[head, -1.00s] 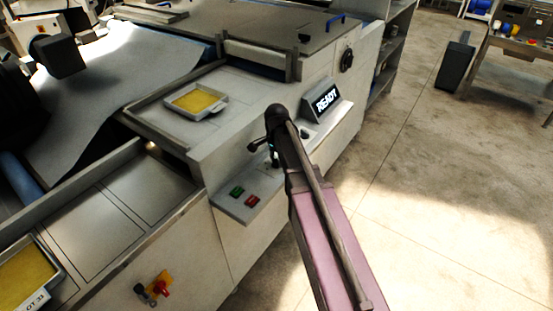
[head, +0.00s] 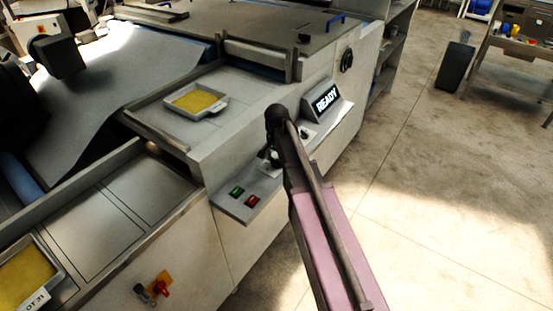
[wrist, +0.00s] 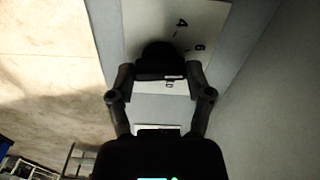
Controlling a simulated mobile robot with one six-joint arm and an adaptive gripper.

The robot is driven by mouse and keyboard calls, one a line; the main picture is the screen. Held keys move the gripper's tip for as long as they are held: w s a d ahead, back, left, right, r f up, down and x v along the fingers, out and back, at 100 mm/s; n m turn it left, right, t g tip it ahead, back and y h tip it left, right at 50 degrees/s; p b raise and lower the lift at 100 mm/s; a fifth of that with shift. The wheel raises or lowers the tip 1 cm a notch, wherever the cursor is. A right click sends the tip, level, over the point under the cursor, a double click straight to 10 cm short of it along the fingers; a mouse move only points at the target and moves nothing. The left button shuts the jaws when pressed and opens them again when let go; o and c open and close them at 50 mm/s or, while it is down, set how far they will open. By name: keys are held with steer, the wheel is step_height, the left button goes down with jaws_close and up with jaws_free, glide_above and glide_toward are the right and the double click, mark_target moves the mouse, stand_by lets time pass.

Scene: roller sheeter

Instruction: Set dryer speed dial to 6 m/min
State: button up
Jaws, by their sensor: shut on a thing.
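The speed dial is a dark round knob (wrist: 160,58) on a pale plate (wrist: 215,12) in the wrist view. Marks are printed around it, including a 4 and what looks like a 6 or 8 to its right; the pointer cannot be made out. My gripper (wrist: 160,73) has its two fingers on either side of the knob, shut on it. In the head view my gripper (head: 271,157) is at the sloped control panel, and my arm hides the dial there.
The panel carries a green button (head: 237,190), a red button (head: 252,200) and a READY display (head: 326,98). A tray with yellow contents (head: 197,101) lies on the machine top. A red switch (head: 161,288) is on the front.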

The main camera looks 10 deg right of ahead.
steer(key=shift+n, duration=1.3)
steer(key=shift+s, duration=0.1)
steer(key=o, duration=1.1)
steer(key=shift+o, duration=0.2)
steer(key=shift+m, duration=0.3)
